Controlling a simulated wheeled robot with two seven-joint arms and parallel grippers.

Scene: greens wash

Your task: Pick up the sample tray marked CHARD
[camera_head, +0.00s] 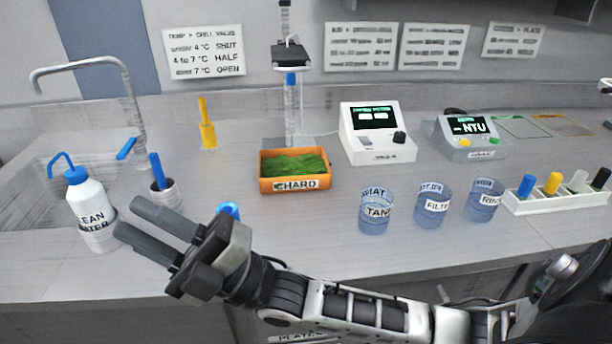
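The sample tray marked CHARD (265,185) is a small orange box with green leaves in it and a white label on its front. It sits on the grey counter, left of the middle of the head view. My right arm comes in from the right along the counter's front. My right gripper (128,216) points left, in front of and to the left of the tray and well apart from it. Its two dark fingers are spread with nothing seen between them. My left gripper is not in view.
A wash bottle (90,200) and a holder with a blue-handled tool (165,192) stand near the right gripper's fingertips. Labelled beakers (432,204), a white meter (378,145), a grey NTU meter (468,140) and a white rack (555,203) stand right of the tray. A tap (130,100) is at left.

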